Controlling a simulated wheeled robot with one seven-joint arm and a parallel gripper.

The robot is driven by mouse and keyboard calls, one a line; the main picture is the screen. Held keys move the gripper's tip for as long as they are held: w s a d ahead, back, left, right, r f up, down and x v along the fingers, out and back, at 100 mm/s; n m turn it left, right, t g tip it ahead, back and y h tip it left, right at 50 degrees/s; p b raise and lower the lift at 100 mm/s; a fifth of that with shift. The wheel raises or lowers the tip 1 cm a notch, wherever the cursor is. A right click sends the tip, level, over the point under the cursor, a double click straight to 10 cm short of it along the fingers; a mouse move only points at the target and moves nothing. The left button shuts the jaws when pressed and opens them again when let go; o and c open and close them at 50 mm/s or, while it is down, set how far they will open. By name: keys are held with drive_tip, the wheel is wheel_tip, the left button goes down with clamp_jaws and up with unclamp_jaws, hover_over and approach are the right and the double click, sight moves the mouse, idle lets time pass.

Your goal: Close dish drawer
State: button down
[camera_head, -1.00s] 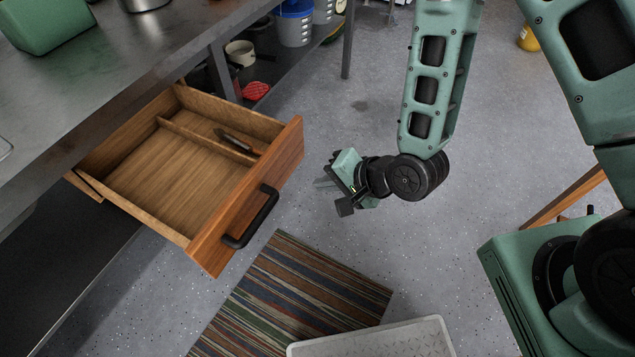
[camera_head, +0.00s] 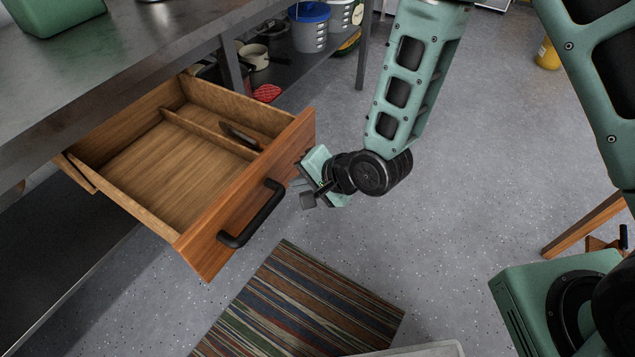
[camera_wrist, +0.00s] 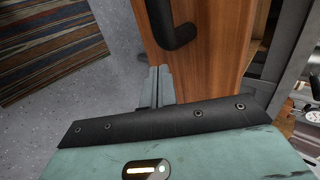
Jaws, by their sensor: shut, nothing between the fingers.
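The wooden dish drawer (camera_head: 170,165) is pulled well out from under the metal counter. Its orange-brown front panel (camera_head: 215,243) has a black bar handle (camera_head: 254,216). A divider splits the drawer, and a dark-handled utensil (camera_head: 240,137) lies in the narrow far compartment. My gripper (camera_head: 301,184) is shut and empty, close to the outer face of the front panel, right of the handle. In the wrist view the shut fingers (camera_wrist: 160,86) are at the panel's edge (camera_wrist: 205,70), with the handle (camera_wrist: 174,30) beyond. I cannot tell whether they touch the panel.
The metal counter (camera_head: 150,50) overhangs the drawer. A lower shelf (camera_head: 310,70) holds buckets and a pot. A striped rug (camera_head: 300,305) lies on the floor below the drawer. A wooden leg (camera_head: 585,225) stands at right. The floor right of my gripper is open.

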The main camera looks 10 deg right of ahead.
drive_tip(key=shift+w+a+r, duration=0.1)
drive_tip(key=shift+w+a, duration=0.75)
drive_tip(key=shift+a, duration=0.2)
